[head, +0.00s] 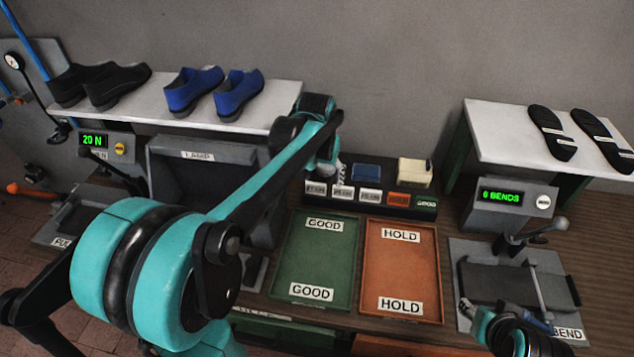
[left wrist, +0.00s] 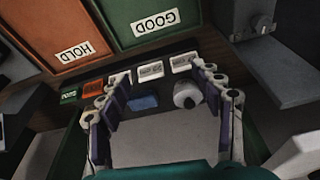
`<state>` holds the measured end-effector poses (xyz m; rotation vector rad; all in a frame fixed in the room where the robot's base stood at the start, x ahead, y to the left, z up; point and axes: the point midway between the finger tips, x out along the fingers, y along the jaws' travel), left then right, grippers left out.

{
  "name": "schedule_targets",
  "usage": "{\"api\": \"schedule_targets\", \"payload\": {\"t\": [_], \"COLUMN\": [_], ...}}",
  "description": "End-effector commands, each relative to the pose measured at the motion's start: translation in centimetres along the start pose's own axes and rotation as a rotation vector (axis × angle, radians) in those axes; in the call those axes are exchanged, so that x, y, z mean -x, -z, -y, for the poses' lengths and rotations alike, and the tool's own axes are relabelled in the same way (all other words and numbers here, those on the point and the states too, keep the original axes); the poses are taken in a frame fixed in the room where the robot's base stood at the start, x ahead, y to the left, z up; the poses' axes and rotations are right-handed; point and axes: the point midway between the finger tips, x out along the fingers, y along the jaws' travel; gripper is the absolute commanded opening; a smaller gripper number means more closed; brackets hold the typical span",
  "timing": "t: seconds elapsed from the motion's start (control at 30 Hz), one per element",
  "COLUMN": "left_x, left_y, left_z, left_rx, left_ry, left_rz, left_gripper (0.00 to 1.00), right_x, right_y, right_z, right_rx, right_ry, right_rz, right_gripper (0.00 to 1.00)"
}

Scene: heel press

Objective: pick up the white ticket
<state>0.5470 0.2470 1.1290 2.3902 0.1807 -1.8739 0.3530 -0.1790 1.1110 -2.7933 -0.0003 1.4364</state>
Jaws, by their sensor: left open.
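Several white tickets with dark print stand in a row in a dark rack: one at the left end (head: 316,189), one in the middle (head: 343,192) and one further right (head: 370,196). White tickets (left wrist: 150,70) show just beyond the fingertips.
A green GOOD tray (head: 318,258) and an orange HOLD tray (head: 402,265) lie in front of the rack. Behind it are a blue block (head: 367,172) and a cream box (head: 414,172). A bend machine (head: 512,282) stands right; shoes rest on a left shelf (head: 150,100).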

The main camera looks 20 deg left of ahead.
Motion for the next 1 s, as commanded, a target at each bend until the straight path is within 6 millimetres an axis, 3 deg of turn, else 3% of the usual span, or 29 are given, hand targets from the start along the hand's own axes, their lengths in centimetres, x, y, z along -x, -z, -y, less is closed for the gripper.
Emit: {"api": "schedule_targets", "payload": {"t": [0.03,0.2,0.4,0.6,1.0], "left_x": [-0.4,-3.5,-7.2,-9.2,-13.3], "left_y": [1.9,6.0,8.5,9.1,8.1], "left_z": [0.6,2.5,4.4,5.1,5.0], "left_rx": [0.013,0.052,0.085,0.098,0.098], "left_ry": [0.003,0.011,0.016,0.017,0.017], "left_rz": [0.027,0.123,0.205,0.238,0.241], "left_gripper": [0.66,0.66,0.66,0.66,0.66], "right_x": [0.8,2.1,3.2,3.4,2.8], "right_y": [0.6,1.5,2.3,2.5,2.0], "right_z": [0.0,0.0,0.0,0.0,0.0], "right_rx": [0.0,0.0,0.0,0.0,0.0], "right_ry": [0.0,0.0,0.0,0.0,0.0], "right_rz": [0.0,0.0,0.0,0.0,0.0], "right_gripper": [0.4,0.4,0.4,0.4,0.4]}}
